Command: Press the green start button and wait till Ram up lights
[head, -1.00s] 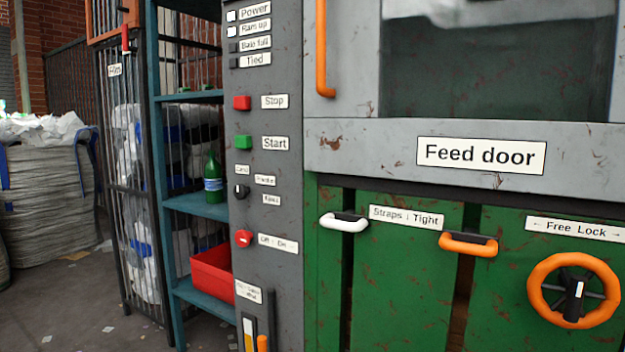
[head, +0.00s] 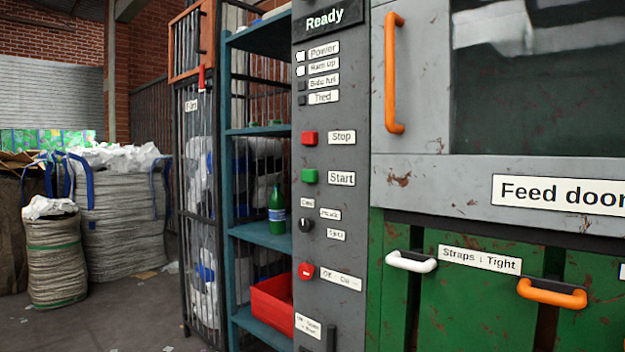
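The green start button (head: 309,176) sits on the grey control column, left of a white "Start" label. The red stop button (head: 309,138) is just above it. The Ram up lamp (head: 301,71) is a small square beside its label, and it looks white and lit. The Power lamp (head: 300,57) above it also looks white. The Bale full lamp (head: 302,87) and Tied lamp (head: 303,100) look dark. A display (head: 325,20) at the top reads "Ready". My gripper is not in view.
The feed door (head: 480,170) with an orange handle (head: 394,72) is at the right. A teal shelf (head: 262,234) with a green bottle (head: 277,212) and red bin (head: 272,303) stands left of the column. Filled sacks (head: 120,215) stand at the left; floor between is mostly clear.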

